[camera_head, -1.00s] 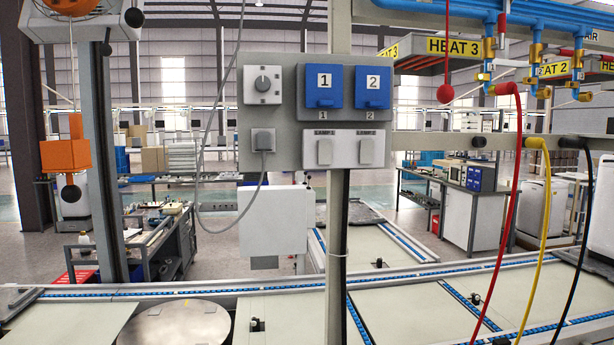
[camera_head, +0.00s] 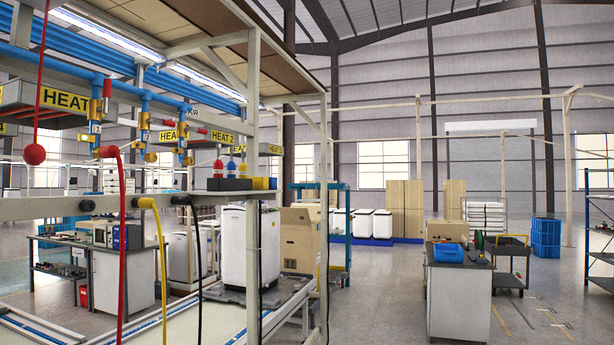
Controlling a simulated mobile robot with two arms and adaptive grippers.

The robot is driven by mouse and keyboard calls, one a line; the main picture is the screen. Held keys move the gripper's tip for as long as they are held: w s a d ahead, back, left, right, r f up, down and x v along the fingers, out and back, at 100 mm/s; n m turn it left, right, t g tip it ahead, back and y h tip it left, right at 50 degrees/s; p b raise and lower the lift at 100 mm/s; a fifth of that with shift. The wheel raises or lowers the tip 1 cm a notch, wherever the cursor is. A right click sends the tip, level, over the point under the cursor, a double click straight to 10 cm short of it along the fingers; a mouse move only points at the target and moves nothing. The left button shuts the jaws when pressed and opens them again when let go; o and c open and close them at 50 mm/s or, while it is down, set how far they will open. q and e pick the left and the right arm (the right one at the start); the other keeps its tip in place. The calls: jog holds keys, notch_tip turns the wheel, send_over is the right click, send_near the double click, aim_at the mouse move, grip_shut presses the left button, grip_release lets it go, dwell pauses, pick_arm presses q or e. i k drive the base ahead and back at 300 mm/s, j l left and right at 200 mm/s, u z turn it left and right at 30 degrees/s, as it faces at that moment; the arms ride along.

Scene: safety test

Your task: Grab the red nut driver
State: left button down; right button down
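No gripper of mine shows in the head view. I cannot clearly make out a red nut driver. A small upright red item (camera_head: 218,168) stands on the shelf of the line frame, left of a blue item (camera_head: 231,169) and a yellow item (camera_head: 242,170). They are too small to tell whether they are driver handles. A grey cabinet bench (camera_head: 459,298) at the right holds a blue bin (camera_head: 448,252) and some small dark things that I cannot identify.
Red (camera_head: 122,230), yellow (camera_head: 162,270) and black hoses hang at the left. A white appliance (camera_head: 250,250) stands on the line beside a cardboard box (camera_head: 301,240). Open floor (camera_head: 380,300) lies between line and bench.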

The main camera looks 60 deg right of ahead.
aim_at(217, 166)
jog(key=z, duration=1.45)
jog(key=u, duration=0.25)
jog(key=i+l+u, duration=0.5)
jog(key=i+l, duration=0.2)
jog(key=l, duration=0.15)
jog(key=i+l+u, duration=0.25)
jog(key=l, duration=0.25)
jog(key=i+l, duration=0.2)
jog(key=l, duration=0.15)
jog(key=i+l, duration=0.2)
jog(key=l, duration=0.2)
jog(key=i+l, duration=0.25)
jog(key=i+l+u, duration=0.1)
jog(key=l, duration=0.35)
jog(key=i+l, duration=0.45)
jog(key=l, duration=0.3)
jog(key=i+l, duration=0.2)
jog(key=l, duration=0.2)
